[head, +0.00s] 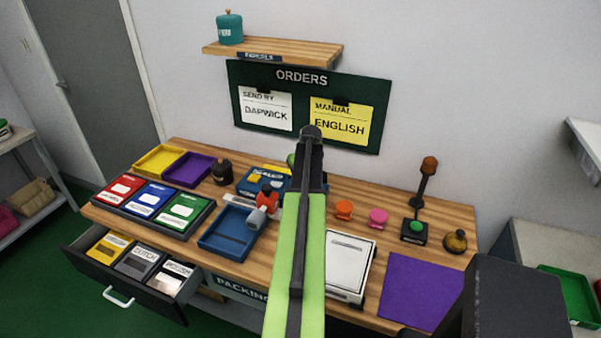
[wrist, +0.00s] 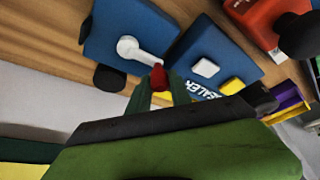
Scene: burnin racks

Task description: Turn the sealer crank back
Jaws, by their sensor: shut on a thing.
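The sealer is a blue machine (wrist: 205,55) with a label reading SEALER, seen tilted in the wrist view. Its crank is a white arm (wrist: 142,53) on a round hub, ending in a red knob (wrist: 159,76). My gripper (wrist: 160,88) has its green fingers shut on the red knob. In the head view the sealer (head: 253,182) stands at the back middle of the bench, partly hidden by my lime arm. The crank and my fingertips cannot be made out there.
A red-orange device (head: 266,201) and a blue tray (head: 228,232) stand in front of the sealer. A dark knobbed object (head: 221,171) is to its left. Orange (head: 344,208) and pink (head: 378,217) knobs are to the right. A drawer (head: 128,274) is open at front left.

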